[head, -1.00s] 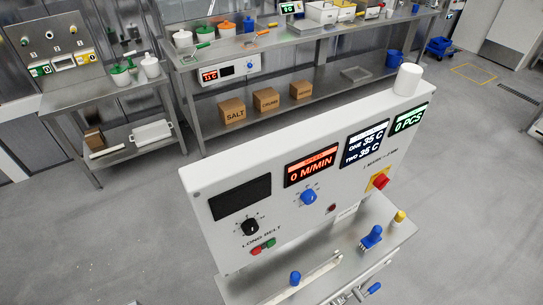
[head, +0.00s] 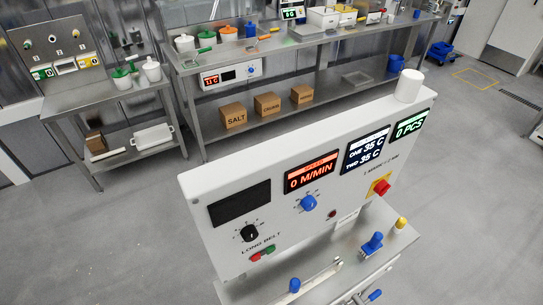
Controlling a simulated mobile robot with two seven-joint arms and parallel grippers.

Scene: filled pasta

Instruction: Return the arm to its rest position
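Neither of my arms nor grippers shows in the head view. The machine's white control panel (head: 290,235) fills the middle foreground, tilted in the picture. It carries a dark blank display (head: 240,203), a red "0 M/MIN" display (head: 311,171), a "35 C" display (head: 366,148) and a green "0 PCS" display (head: 410,124). A black knob (head: 250,233), a blue knob (head: 308,203) and a red switch on yellow (head: 381,187) sit below them.
A metal shelf table (head: 330,85) stands at the back with a salt box (head: 233,116) and other boxes on its lower shelf. A smaller metal table (head: 100,95) stands at the left. Grey floor (head: 90,235) is clear at the left. A blue bucket (head: 440,52) stands at the far right.

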